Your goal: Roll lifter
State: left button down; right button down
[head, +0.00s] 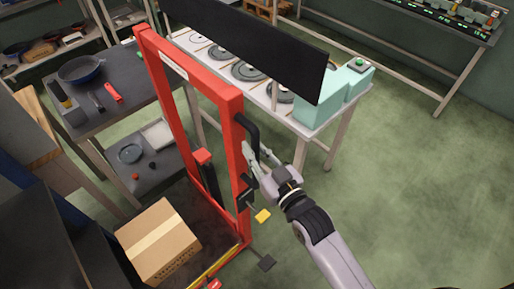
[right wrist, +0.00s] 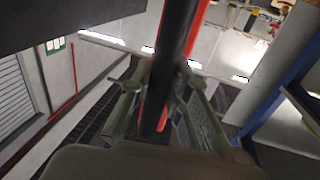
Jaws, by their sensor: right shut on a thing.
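The lifter (head: 233,106) is a tall red frame standing left of centre in the head view. A black handle (head: 249,129) is fixed on its right post. My right gripper (head: 256,163) is shut on this handle; in the right wrist view the fingers (right wrist: 160,85) close around the black bar (right wrist: 180,40), with the red post behind it. A cardboard box (head: 158,243) rests at the lifter's foot, apparently on its dark platform. A yellow pedal or knob (head: 263,215) and a dark pedal (head: 267,263) show low on the right post. My left gripper is out of view.
A grey table (head: 128,106) with a blue pan (head: 81,69) stands behind left. A white conveyor bench (head: 207,52) with round pans and a mint-green machine (head: 323,104) stands close behind the lifter. Green floor (head: 420,190) is clear to the right.

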jog(key=c, duration=1.5)
grip_release()
jog(key=shift+s+a, duration=0.15)
jog(key=shift+a, duration=0.15)
jog(key=shift+d, duration=0.15)
jog(key=v, duration=1.2)
